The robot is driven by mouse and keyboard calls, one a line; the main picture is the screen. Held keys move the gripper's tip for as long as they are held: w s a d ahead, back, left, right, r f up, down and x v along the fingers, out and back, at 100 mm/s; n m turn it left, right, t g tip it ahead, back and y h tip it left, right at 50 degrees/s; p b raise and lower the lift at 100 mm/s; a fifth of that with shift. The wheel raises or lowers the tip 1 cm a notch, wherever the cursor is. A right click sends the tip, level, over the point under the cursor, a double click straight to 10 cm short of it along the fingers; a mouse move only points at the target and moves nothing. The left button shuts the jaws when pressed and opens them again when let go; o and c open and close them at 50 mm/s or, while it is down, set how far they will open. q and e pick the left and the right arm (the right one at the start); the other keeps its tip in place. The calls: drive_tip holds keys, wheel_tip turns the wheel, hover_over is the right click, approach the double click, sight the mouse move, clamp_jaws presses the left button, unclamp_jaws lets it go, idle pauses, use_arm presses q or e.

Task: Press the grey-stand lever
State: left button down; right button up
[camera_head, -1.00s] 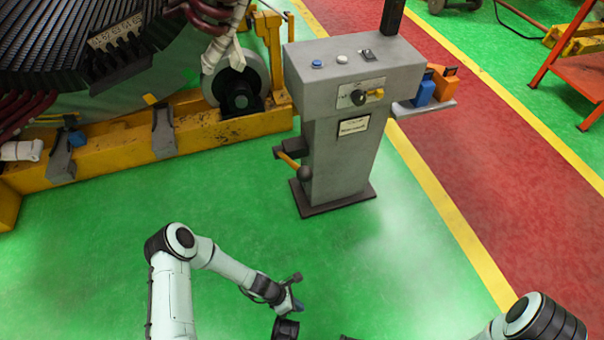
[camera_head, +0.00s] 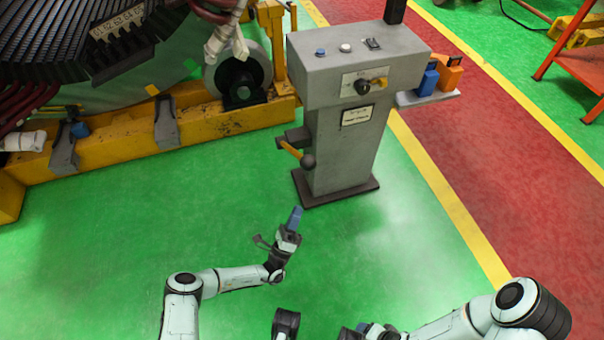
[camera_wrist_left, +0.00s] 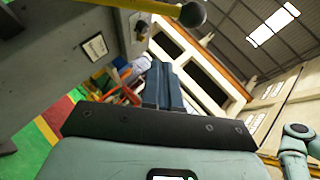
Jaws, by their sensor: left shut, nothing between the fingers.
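The grey stand (camera_head: 345,140) stands upright on the green floor. Its lever (camera_head: 291,150) is a yellow bar on the stand's left side, sloping down to a dark round knob (camera_head: 308,161). In the left wrist view the yellow bar (camera_wrist_left: 140,5) and knob (camera_wrist_left: 192,13) show at the top edge, beyond my fingers. My left gripper (camera_head: 295,217) is below and in front of the knob, apart from it. Its blue fingers (camera_wrist_left: 162,87) are together and empty, pointing towards the stand. My right gripper (camera_head: 372,329) is partly cut off at the bottom edge; its fingers are unclear.
A side shelf (camera_head: 425,98) holds blue and orange items. A yellow frame (camera_head: 110,146) with the stator lies left. Green floor before the stand is clear.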

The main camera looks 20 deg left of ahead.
idle(0.3)
use_arm(q)
drive_tip(key=a+r+x, duration=0.1)
drive_tip(key=a+x, duration=0.1)
drive_tip(key=x, duration=1.1)
drive_tip(key=shift+s+a, duration=0.25)
drive_tip(key=shift+s, duration=0.1)
use_arm(e)
drive_tip(key=shift+w+d+f, duration=0.2)
drive_tip(key=shift+w+f, duration=0.1)
drive_tip(key=shift+w, duration=0.1)
use_arm(q)
drive_tip(key=shift+r, duration=0.15)
